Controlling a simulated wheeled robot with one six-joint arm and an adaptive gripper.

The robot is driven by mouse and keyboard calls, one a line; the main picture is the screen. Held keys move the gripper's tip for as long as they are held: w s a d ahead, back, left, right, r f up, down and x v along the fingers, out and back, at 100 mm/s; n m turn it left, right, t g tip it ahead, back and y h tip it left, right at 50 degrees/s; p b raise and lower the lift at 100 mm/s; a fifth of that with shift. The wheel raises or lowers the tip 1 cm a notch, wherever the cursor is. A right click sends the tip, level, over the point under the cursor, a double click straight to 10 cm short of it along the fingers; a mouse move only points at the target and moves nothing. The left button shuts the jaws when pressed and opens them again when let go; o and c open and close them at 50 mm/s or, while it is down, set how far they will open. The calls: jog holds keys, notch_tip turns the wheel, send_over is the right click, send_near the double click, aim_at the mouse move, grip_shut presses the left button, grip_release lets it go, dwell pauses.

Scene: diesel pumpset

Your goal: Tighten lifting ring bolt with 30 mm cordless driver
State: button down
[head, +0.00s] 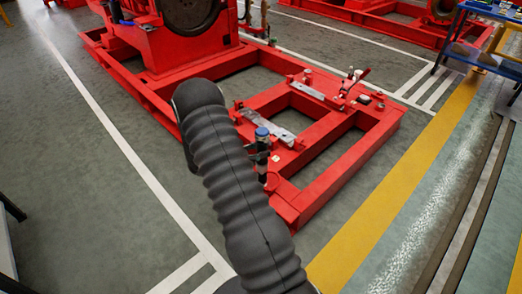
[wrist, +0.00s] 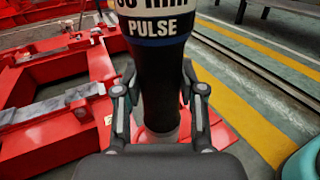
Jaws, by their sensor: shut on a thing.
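The 30 mm cordless driver (wrist: 157,70) stands upright in the wrist view, with a black body and a blue and white label reading "PULSE". My gripper (wrist: 160,105) is shut on its body, one finger on each side. In the head view the driver (head: 262,134) shows a blue top over the near part of the red base frame (head: 335,175). Its lower end is over or close to a red part of the frame; I cannot tell whether it touches. I cannot make out the lifting ring bolt; the driver or gripper may hide it.
The red pumpset (head: 185,45) stands on the frame behind. Grey metal plates and small fittings (head: 350,85) sit on the frame's beams. A blue table (head: 480,40) stands at the upper right. Open floor with white and yellow lines surrounds the frame.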

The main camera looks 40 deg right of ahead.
aim_at(261, 141)
jog(key=shift+f+b, duration=0.45)
jog(key=shift+f, duration=0.35)
dwell(1.4)
jog(key=shift+r, duration=0.1)
jog(key=shift+r+p, duration=1.9)
jog(key=shift+r, duration=0.9)
jog(key=shift+a, duration=0.1)
